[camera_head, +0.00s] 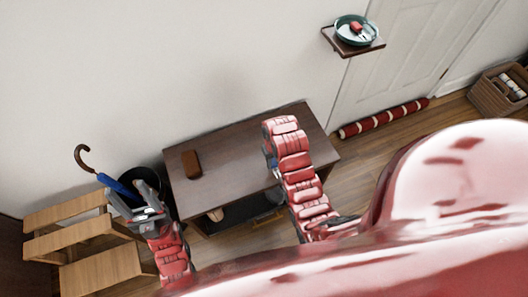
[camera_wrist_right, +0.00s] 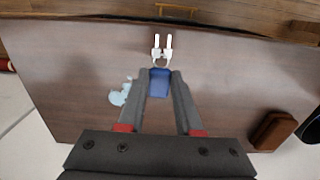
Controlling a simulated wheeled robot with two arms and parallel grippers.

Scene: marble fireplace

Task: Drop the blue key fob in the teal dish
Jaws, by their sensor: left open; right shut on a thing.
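The blue key fob (camera_wrist_right: 160,82) has a ring with two pale keys at its far end. My right gripper (camera_wrist_right: 159,88) is shut on it, with the fob between the fingertips, over the dark wooden table (camera_wrist_right: 70,75). I cannot tell how high it is. In the head view the right arm hides the fob and most of that gripper. The teal dish (camera_head: 343,35) sits on a small wall shelf at the upper right, well away from the right gripper, with a red and a pale item in it. My left gripper (camera_head: 133,208) is open at the lower left.
A brown case (camera_head: 191,163) and a pale blue item (camera_wrist_right: 120,92) lie on the table. A blue umbrella (camera_head: 116,187) stands in a black bin by a wooden stepped rack (camera_head: 65,214). A striped draught roll (camera_head: 384,118) lies at the door; a basket (camera_head: 490,95) is right.

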